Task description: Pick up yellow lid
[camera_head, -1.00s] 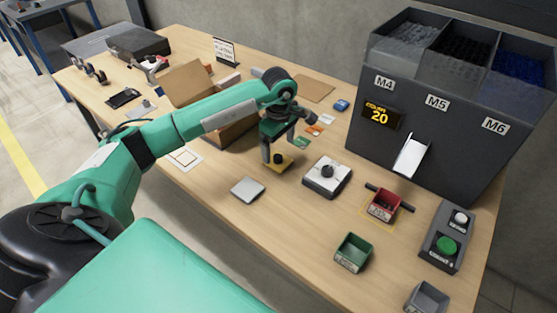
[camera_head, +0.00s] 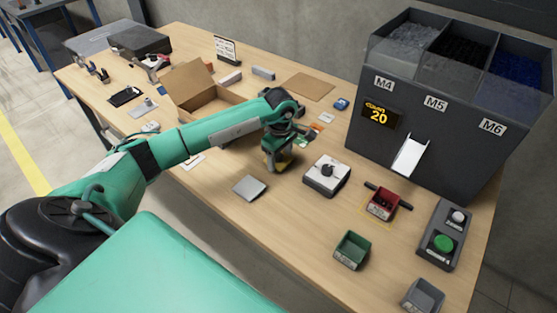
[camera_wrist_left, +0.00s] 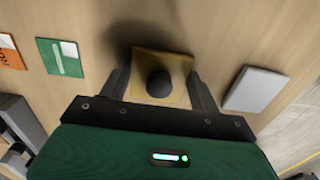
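The yellow lid is a flat square plate (camera_wrist_left: 150,62) with a round black knob (camera_wrist_left: 159,83) on top. In the left wrist view it lies between the two fingers of my left gripper (camera_wrist_left: 160,92), which are spread apart with a gap to the knob on each side. In the head view the lid (camera_head: 266,164) is mostly hidden under my left gripper (camera_head: 275,163), low over the table. Whether the fingers touch the lid's edges is unclear. My right gripper is not in view.
A grey square plate (camera_head: 250,188) lies to the front left of the lid. A white device with a dark knob (camera_head: 326,176) stands to the right. A cardboard box (camera_head: 196,91) is behind my arm. Green (camera_wrist_left: 60,57) and orange cards lie nearby.

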